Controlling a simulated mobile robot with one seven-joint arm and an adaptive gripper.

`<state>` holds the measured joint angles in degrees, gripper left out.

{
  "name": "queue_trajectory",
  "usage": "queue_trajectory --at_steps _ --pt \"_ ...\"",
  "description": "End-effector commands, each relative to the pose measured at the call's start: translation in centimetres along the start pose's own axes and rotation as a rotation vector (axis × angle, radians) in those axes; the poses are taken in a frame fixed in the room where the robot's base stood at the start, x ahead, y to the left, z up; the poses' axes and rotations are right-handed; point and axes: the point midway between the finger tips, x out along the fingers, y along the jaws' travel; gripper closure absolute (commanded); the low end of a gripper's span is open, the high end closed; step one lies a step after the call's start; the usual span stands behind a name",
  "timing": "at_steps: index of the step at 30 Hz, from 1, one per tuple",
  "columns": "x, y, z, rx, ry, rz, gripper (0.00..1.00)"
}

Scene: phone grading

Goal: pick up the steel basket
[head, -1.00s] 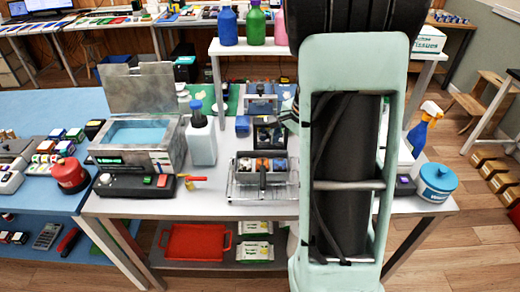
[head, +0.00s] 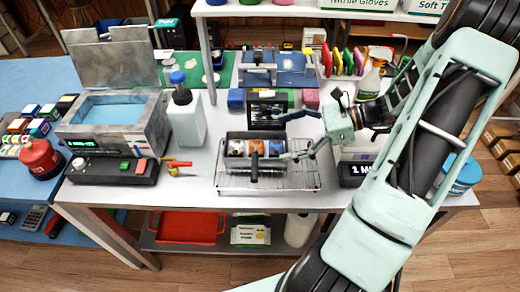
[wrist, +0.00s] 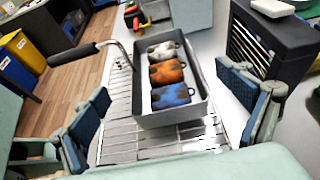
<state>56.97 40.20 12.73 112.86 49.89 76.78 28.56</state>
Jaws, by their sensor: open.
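In the wrist view the basket (wrist: 172,118) sits ahead, between the fingers in the picture. My gripper (head: 298,136) is open and empty at the basket's right side in the head view. In the wrist view my gripper (wrist: 170,115) has its fingers wide apart, with no clear contact on the basket.
A dark framed device (head: 267,110) stands just behind the basket. A white bottle with a blue cap (head: 187,120) and an open-lidded steel bath (head: 110,125) stand to the left. A spray bottle (head: 371,80) is behind my gripper. A black control box (head: 112,171) lies front left.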

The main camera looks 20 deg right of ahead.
Motion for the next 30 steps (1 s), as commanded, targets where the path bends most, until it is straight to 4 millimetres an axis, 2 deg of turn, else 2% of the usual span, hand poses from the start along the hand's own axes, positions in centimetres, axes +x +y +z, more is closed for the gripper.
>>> queue_trajectory --at_steps 6,14,21,25,30 --pt "3.5 0.1 0.1 0.002 -0.005 0.003 0.06" --pt "5.7 0.0 0.1 0.001 -0.002 0.003 0.06" --pt "9.3 -0.1 0.3 0.001 -0.003 0.004 0.06" --pt "10.2 -0.2 0.3 0.001 -0.001 0.002 0.06" --pt "10.3 -0.2 0.3 0.001 0.000 0.001 0.06"
